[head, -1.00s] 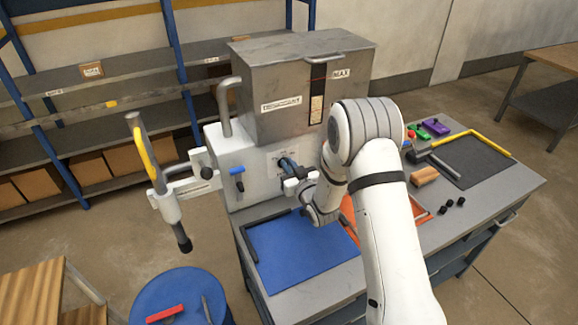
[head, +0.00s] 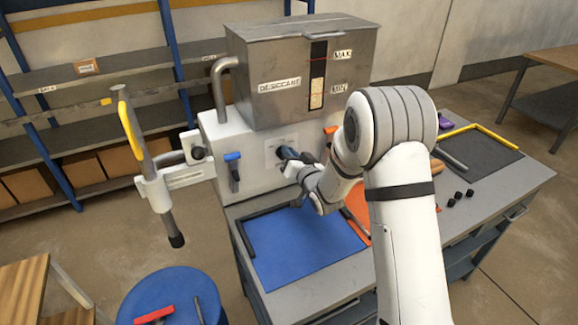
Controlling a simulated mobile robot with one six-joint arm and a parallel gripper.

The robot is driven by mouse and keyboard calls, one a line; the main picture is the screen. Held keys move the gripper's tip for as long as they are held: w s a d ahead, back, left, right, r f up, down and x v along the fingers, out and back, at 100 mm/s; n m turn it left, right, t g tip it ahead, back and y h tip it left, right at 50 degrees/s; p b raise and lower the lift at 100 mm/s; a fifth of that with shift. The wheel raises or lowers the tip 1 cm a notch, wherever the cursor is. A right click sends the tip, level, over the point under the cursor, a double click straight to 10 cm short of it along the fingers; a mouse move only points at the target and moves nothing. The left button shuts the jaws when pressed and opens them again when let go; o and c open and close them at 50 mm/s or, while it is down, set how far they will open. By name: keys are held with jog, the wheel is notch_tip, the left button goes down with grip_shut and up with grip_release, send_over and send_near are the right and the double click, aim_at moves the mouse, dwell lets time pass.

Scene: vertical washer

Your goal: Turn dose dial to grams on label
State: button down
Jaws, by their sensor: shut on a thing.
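The dark blue dose dial (head: 286,153) sits on the white front panel of the machine, below the steel hopper. My gripper (head: 290,157) is at the dial and shut on it. The gripper and wrist hide part of the dial, so its pointer setting cannot be read. A pale scale plate (head: 271,147) shows around the dial, with marks too small to read. No label with a gram figure can be read in this view.
The steel hopper (head: 265,97) reads DESICCANT, with a MAX/MIN sight window. A blue-handled lever (head: 234,170) is left of the dial, and a yellow-handled arm (head: 130,130) juts out further left. A blue mat (head: 300,245) lies clear below.

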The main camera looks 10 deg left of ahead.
jog(key=m+b, duration=0.4)
jog(key=b, duration=0.1)
jog(key=shift+w+d+f+m, duration=0.2)
jog(key=shift+d+f+m, duration=0.05)
jog(key=shift+m, duration=0.15)
jog(key=c, duration=1.5)
grip_release()
jog(key=b+v, duration=0.1)
jog(key=v, duration=0.6)
jog(key=shift+s+d, duration=0.25)
jog(key=shift+s, duration=0.05)
